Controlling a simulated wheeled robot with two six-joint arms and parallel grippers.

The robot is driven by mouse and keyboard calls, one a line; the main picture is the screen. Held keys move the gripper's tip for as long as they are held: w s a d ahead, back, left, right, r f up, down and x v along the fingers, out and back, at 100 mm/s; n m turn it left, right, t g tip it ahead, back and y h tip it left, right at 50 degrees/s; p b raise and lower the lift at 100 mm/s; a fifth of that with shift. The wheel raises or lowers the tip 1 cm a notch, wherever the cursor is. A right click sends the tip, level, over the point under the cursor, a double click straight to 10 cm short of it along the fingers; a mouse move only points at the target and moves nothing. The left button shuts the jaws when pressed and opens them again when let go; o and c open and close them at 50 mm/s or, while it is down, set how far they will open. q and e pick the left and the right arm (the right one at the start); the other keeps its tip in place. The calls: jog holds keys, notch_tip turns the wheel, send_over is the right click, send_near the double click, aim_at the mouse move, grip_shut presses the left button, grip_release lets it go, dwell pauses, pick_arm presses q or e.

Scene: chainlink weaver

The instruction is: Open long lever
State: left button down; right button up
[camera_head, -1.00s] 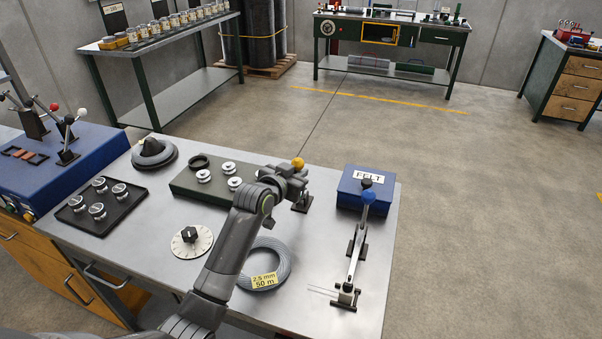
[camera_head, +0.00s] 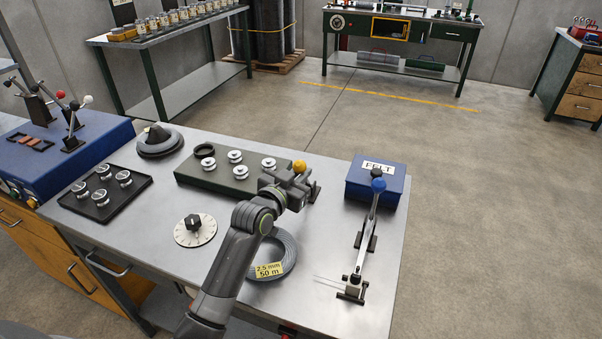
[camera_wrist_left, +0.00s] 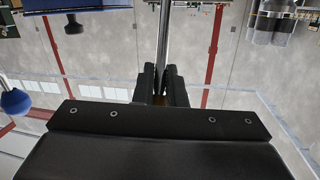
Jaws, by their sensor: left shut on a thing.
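A lever with a yellow ball knob (camera_head: 299,166) stands at the right end of the green plate, on a small dark base. My left gripper (camera_head: 295,181) is shut on this lever just below the knob. In the left wrist view the lever's grey rod (camera_wrist_left: 165,35) runs between the two black fingers, with a bit of yellow beside them. My gripper and wrist hide part of the lever in the head view. My right gripper is not in view.
The green plate (camera_head: 215,182) carries several white-metal spools. A wire coil (camera_head: 287,262) lies under my forearm. A dial (camera_head: 195,230), a black tray (camera_head: 126,197) and a blue FELT box (camera_head: 398,190) stand around.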

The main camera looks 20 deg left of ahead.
pick_arm(q)
jog(key=shift+r, duration=0.15)
jog(key=c, duration=1.8)
grip_release()
jog(key=o, duration=0.5)
jog(key=shift+s+d+r, duration=0.15)
jog(key=shift+s, duration=0.25)
jog(key=shift+w, duration=0.1)
jog(key=b+v, duration=0.1)
jog(key=v, duration=0.7)
jog(key=b+v, duration=0.1)
jog(key=v, duration=0.8)
jog(key=shift+s+f, duration=0.2)
jog(key=shift+f, duration=0.1)
